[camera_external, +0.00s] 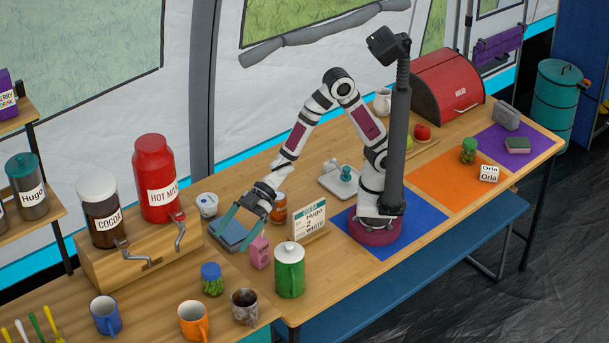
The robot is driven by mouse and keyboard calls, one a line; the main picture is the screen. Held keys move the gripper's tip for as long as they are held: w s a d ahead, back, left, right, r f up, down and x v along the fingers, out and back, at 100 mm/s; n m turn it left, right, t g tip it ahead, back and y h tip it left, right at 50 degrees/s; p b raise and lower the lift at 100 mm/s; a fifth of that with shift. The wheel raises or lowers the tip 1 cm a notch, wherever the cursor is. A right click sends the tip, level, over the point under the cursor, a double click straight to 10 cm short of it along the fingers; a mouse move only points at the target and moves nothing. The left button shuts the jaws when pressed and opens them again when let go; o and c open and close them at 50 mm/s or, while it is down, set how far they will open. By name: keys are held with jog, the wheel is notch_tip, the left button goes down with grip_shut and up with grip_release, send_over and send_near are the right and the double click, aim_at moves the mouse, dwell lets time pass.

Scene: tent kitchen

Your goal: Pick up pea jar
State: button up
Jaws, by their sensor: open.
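A small clear jar with green contents and a blue lid (212,279) stands upright on the front table. A second small jar with green contents and a green lid (469,150) stands on the orange mat at the right. I cannot read a label on either jar. My gripper (230,241) points down with its teal fingers apart, over a flat grey-blue object. It is behind and a little right of the blue-lidded jar, clear of it, and far from the green-lidded one. Nothing shows held between the fingers.
A pink carton (259,252), a green canister (289,271) and a dark speckled mug (245,307) stand near the blue-lidded jar. An orange mug (193,321) is in front. The Hot Milk dispenser (155,180) and an order card (309,222) flank my gripper.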

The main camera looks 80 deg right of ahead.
aim_at(206, 279)
jog(key=x, duration=1.5)
jog(key=shift+s+f, duration=0.25)
grip_shut()
